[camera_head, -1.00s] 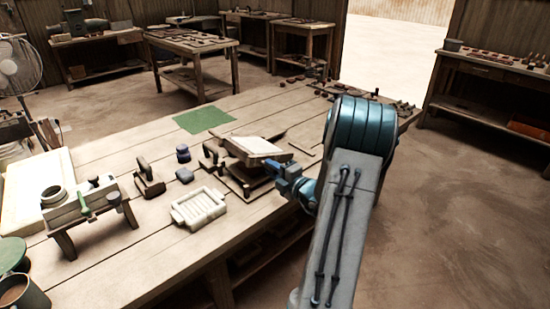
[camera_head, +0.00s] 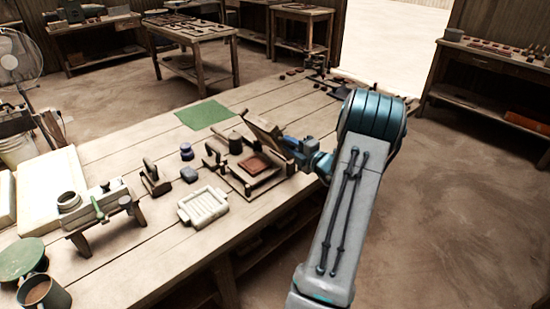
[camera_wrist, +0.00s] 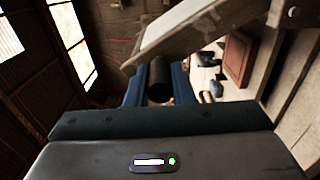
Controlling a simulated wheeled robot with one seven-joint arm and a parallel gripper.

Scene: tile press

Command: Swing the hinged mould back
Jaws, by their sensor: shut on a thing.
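The hinged mould (camera_head: 263,136) is a wooden frame on the press base, raised and tilted up steeply in the head view. Under it a reddish-brown tile (camera_head: 254,164) lies on the wooden press base (camera_head: 238,182). My gripper (camera_head: 292,145) is at the mould's right side. In the wrist view my gripper (camera_wrist: 158,85) has its blue fingers shut on a dark round handle (camera_wrist: 160,78). The mould frame (camera_wrist: 200,35) slants above the fingers there, and the tile (camera_wrist: 236,60) shows at the right. The handle's joint to the frame is partly hidden.
A green mat (camera_head: 204,115) lies behind on the bench.

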